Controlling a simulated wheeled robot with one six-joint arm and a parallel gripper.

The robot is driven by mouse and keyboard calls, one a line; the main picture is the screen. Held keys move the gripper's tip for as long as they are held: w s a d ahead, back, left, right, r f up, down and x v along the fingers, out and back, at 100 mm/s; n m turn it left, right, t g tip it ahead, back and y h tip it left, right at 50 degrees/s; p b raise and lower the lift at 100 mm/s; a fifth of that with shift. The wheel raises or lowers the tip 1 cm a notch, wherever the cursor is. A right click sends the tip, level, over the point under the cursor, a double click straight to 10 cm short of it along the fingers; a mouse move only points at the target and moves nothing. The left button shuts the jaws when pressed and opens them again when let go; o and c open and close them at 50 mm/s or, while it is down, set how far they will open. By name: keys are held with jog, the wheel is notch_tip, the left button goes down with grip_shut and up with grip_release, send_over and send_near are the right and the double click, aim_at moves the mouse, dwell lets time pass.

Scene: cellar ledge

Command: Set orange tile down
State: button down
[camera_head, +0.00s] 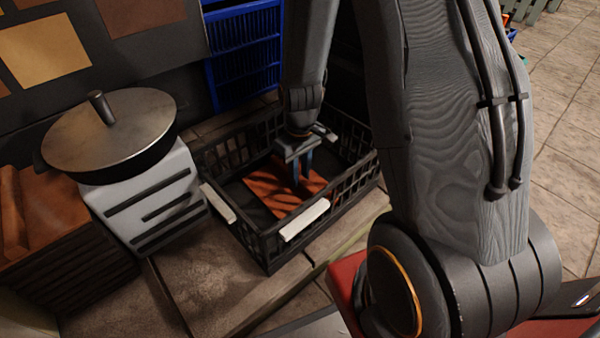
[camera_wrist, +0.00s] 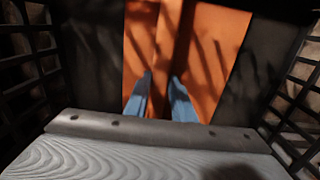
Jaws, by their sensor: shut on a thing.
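The orange tile (camera_head: 272,188) is inside a black slatted crate (camera_head: 262,245), low near its floor. It also shows in the wrist view (camera_wrist: 215,65), where a darker strip runs down its middle between my fingers. My gripper (camera_head: 302,182) reaches down into the crate and is shut on the tile. In the wrist view, my gripper's two blue-grey fingers (camera_wrist: 163,88) stand close together over the tile's near part. Shadow stripes cross the tile. I cannot tell whether its underside touches the crate floor.
The crate's walls rise around my gripper, with pale handles (camera_head: 305,220) on the rim. A white slotted box (camera_head: 145,205) with a lidded pan (camera_head: 110,135) on it stands at left. A blue crate (camera_head: 243,55) is behind. Bare ledge (camera_head: 215,285) lies in front.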

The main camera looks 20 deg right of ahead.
jog(key=c, duration=1.4)
grip_release()
jog(key=shift+r, duration=0.1)
jog(key=shift+r+p, duration=2.4)
jog(key=shift+r, duration=1.45)
jog(key=s+a+r+n+y+p, duration=0.1)
jog(key=s+a+r+p, duration=0.2)
jog(key=s+a+r, duration=0.65)
jog(key=s+a+r+n+p, duration=0.1)
jog(key=s+a+r+p, duration=0.35)
jog(key=a+r, duration=0.85)
jog(key=s+r+n+p, duration=0.1)
jog(key=s+r, duration=0.8)
jog(key=s, duration=0.3)
jog(key=d+r+m+p, duration=0.2)
jog(key=d+r+p, duration=0.4)
jog(key=r+p, duration=0.3)
jog(key=d+r+m+p, duration=0.2)
jog(key=d+r+p, duration=0.5)
jog(key=p, duration=0.8)
jog(key=d+r+m+h+p, duration=0.1)
jog(key=d+r+m+p, duration=0.1)
jog(key=d+r+p, duration=0.4)
notch_tip(320, 180, up, 6)
jog(key=p, duration=0.7)
jog(key=shift+d+m, duration=0.3)
jog(key=shift+d, duration=0.05)
